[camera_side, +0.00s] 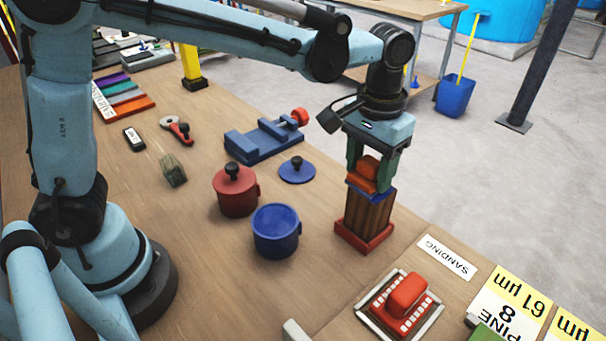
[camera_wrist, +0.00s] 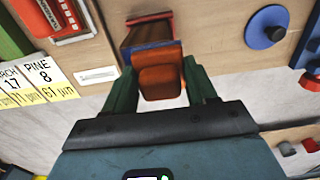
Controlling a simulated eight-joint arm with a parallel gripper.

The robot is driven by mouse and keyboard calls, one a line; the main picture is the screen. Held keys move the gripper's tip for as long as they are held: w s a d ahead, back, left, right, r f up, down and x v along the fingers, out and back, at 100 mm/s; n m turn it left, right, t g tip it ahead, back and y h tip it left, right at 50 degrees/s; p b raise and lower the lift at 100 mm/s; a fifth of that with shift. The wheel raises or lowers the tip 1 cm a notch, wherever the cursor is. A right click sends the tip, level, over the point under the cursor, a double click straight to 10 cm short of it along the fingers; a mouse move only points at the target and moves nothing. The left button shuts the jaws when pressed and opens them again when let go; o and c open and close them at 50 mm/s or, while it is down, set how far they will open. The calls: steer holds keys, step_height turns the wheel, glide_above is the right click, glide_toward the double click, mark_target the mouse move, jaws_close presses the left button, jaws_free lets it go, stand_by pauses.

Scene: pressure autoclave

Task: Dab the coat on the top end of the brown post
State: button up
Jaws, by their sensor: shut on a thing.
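The brown post (camera_side: 365,214) stands upright in a red base on the bench. My gripper (camera_side: 371,178) is above it, its green fingers shut on an orange-red dauber (camera_side: 362,172). The dauber also shows in the wrist view (camera_wrist: 161,80), right over the post's top end. A blue layer (camera_side: 379,191) shows at the top of the post, just under the dauber. I cannot tell whether it belongs to the post or the dauber, and the contact face is hidden. The blue pot (camera_side: 276,236) is open; its blue lid (camera_side: 297,171) lies on the bench.
A red pot (camera_side: 235,197) with its lid on stands beside the blue pot. A blue vise (camera_side: 262,140) is behind. A tray (camera_side: 428,325) with a red block (camera_side: 407,293) and a "SANDING" label (camera_side: 447,257) are in front of the post. Bench between pots and post is clear.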

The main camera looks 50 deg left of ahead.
steer(key=shift+a+r, duration=0.1)
steer(key=shift+a, duration=1)
steer(key=shift+r, duration=3.9)
steer(key=shift+f, duration=0.1)
